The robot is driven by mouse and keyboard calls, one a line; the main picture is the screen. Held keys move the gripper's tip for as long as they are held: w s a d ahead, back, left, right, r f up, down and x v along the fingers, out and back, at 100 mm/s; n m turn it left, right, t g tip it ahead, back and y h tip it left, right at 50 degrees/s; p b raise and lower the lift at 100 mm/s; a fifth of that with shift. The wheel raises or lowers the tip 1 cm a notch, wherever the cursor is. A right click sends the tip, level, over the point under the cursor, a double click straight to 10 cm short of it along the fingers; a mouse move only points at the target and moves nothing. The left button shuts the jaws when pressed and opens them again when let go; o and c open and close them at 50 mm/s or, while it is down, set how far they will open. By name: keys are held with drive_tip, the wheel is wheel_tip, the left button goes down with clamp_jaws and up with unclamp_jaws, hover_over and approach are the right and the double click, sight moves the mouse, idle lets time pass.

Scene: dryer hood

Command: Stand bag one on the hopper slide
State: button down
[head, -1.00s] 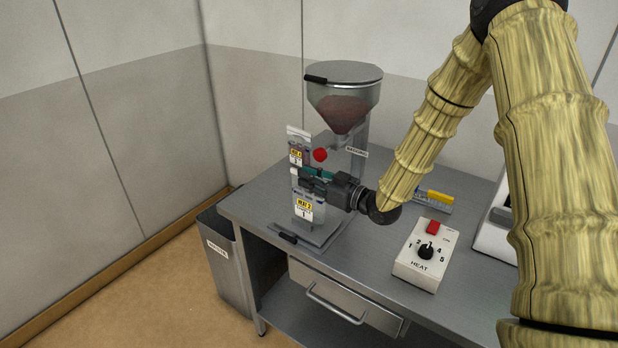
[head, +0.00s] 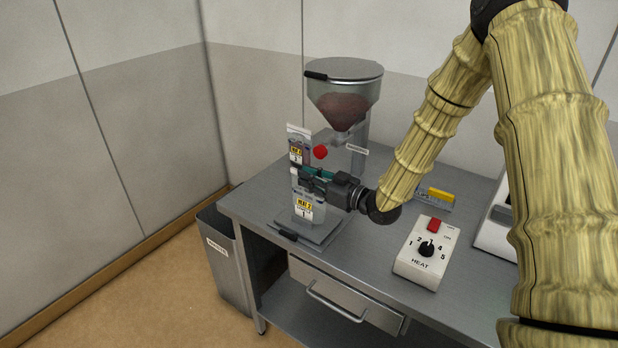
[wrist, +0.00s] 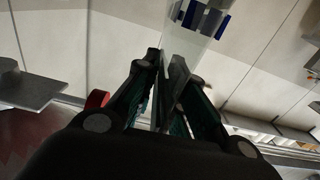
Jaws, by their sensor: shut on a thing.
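My gripper (head: 316,180) is shut on a clear bag (head: 308,192) just in front of the hopper. The bag hangs upright below the fingers and has a yellow and white label marked 1. The bag's bottom is over the hopper slide (head: 318,234), a flat metal plate with a black handle; I cannot tell whether it touches. Another labelled bag part (head: 298,138) shows above and behind the fingers; I cannot tell whether it is a separate bag. The wrist view shows the closed fingers (wrist: 170,68) with clear film and blue bands (wrist: 205,20) beyond them.
The hopper (head: 344,98) with dark red contents stands behind, with a red knob (head: 320,152) close to my gripper. The HEAT box (head: 427,253) is at right, and a yellow item (head: 440,195) lies behind it. A bin (head: 224,262) stands left of the table.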

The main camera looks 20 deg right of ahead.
drive_tip(key=c, duration=1.4)
unclamp_jaws()
drive_tip(key=v, duration=1.2)
